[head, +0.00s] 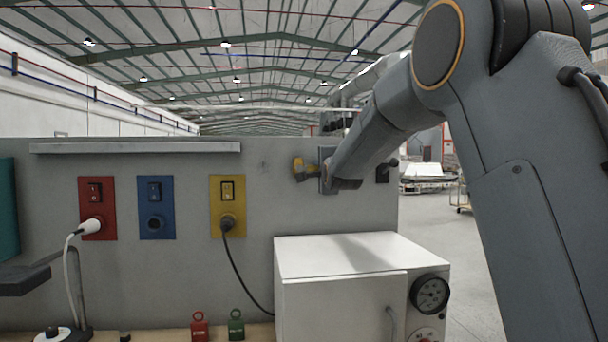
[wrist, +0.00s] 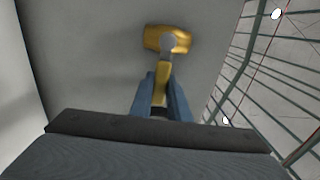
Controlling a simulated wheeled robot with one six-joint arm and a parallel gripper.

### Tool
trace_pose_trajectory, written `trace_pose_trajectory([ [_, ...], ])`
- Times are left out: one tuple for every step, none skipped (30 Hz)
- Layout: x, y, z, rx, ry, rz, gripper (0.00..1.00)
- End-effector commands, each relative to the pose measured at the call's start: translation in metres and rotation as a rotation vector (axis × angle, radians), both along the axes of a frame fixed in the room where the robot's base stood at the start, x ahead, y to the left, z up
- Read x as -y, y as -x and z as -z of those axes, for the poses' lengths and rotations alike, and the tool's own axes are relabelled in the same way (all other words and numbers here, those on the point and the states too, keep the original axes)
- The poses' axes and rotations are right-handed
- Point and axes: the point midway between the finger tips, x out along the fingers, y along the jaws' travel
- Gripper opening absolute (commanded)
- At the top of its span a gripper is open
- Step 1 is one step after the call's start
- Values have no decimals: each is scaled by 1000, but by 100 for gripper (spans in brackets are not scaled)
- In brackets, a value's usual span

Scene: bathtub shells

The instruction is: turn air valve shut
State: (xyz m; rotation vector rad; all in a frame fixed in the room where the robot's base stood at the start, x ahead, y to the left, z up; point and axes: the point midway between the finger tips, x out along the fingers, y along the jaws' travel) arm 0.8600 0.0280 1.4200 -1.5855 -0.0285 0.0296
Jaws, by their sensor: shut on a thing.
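The air valve (head: 299,170) is yellow and sits on the grey wall panel, right of the yellow socket plate. In the wrist view the valve shows as a yellow body (wrist: 182,40) with a grey round hub and a yellow lever (wrist: 162,76) pointing toward me. My gripper (wrist: 161,88) has its two blue fingers closed on the lever, one on each side. In the head view my gripper (head: 328,172) is at the panel just right of the yellow part, and my arm hides most of the lever there.
A white cabinet (head: 340,258) with a gauge (head: 430,293) stands below my arm. Red (head: 97,208), blue (head: 155,208) and yellow (head: 228,206) socket plates are on the panel to the left. A ledge (head: 135,147) runs above them. A dark fitting (head: 384,171) is right of my wrist.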

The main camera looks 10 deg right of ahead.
Motion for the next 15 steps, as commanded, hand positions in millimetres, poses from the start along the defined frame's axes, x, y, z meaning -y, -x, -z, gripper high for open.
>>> trace_pose_trajectory([
  [-1, 0, -1, 1, 4, -1, 0],
  [-1, 0, -1, 1, 4, -1, 0],
  [-1, 0, -1, 1, 4, -1, 0],
  [-1, 0, -1, 2, 4, -1, 0],
  [-1, 0, -1, 2, 4, -1, 0],
  [-1, 0, -1, 2, 4, -1, 0],
  [-1, 0, -1, 2, 3, -1, 19],
  [-1, 0, -1, 2, 3, -1, 24],
  [-1, 0, -1, 2, 3, -1, 31],
  [-1, 0, -1, 2, 3, -1, 34],
  [-1, 0, -1, 2, 2, -2, 34],
  [-1, 0, -1, 2, 2, -2, 34],
  [-2, 0, -1, 2, 2, -2, 34],
  [-2, 0, -1, 2, 1, -2, 34],
  [-2, 0, -1, 1, 1, -2, 34],
])
